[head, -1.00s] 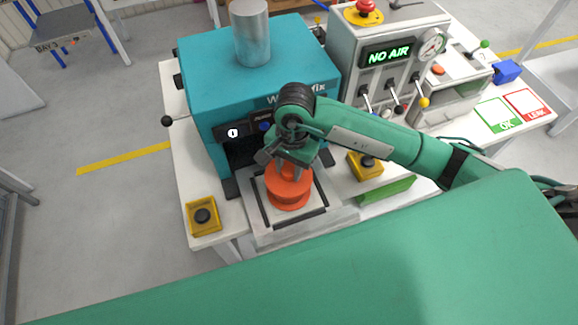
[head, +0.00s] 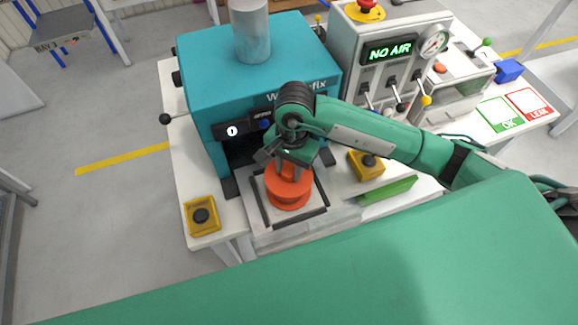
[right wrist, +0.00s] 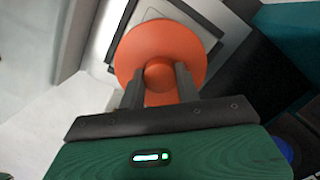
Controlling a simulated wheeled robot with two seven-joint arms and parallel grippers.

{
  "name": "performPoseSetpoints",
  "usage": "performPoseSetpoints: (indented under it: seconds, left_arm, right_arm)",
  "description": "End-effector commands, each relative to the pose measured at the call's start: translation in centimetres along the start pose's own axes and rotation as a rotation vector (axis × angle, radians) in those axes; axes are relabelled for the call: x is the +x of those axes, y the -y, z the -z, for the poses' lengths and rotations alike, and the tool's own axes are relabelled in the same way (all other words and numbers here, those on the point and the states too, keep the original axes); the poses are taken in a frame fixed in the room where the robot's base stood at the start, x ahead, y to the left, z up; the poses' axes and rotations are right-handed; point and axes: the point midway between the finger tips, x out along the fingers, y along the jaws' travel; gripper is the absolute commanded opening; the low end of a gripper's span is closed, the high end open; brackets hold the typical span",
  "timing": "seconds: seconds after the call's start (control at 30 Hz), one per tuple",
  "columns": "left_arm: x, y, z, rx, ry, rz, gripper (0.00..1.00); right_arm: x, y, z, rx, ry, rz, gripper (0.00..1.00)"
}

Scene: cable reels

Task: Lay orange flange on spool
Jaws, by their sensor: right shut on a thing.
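The orange flange (head: 277,183) is a round disc at the top of an orange stack in the head view. The orange spool (head: 288,203) is under it, its lower disc on the pale plate in front of the teal machine. My right gripper (head: 289,172) points down from above and is shut on the flange's middle. In the right wrist view the orange disc (right wrist: 140,48) lies past the fingertips, with a small round hub (right wrist: 160,76) between the fingers. I cannot tell whether flange and spool touch. My left gripper is not in view.
The teal machine (head: 255,65) stands right behind the stack. A dark frame (head: 262,211) surrounds it on the plate. Yellow button boxes stand left (head: 202,216) and right (head: 366,165). A green bar (head: 387,191) lies at the right. The grey panel (head: 385,75) reads NO AIR.

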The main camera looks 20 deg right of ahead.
Motion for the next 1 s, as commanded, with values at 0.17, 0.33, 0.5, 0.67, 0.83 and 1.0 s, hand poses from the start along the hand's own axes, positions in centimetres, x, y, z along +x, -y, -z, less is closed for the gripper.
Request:
performPoseSetpoints:
  seconds: [0.17,0.33,0.5,0.67,0.83,1.0]
  left_arm:
    - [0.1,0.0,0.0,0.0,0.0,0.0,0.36]
    - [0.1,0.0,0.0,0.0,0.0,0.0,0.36]
    - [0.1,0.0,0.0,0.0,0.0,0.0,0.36]
    - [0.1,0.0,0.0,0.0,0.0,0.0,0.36]
    - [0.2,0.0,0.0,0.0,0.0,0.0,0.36]
    - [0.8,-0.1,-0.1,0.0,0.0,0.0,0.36]
  right_arm:
    - [0.0,0.0,0.0,0.0,-0.001,0.001,0.1]
    - [0.0,0.0,0.0,0.0,-0.001,0.001,0.1]
    - [0.0,0.0,0.0,0.0,-0.001,0.001,0.58]
    - [0.0,0.0,0.1,0.0,-0.001,0.001,0.58]
    - [-0.1,0.0,0.1,0.0,-0.001,0.001,0.58]
    - [-1.7,0.1,0.2,0.001,-0.004,0.004,0.58]
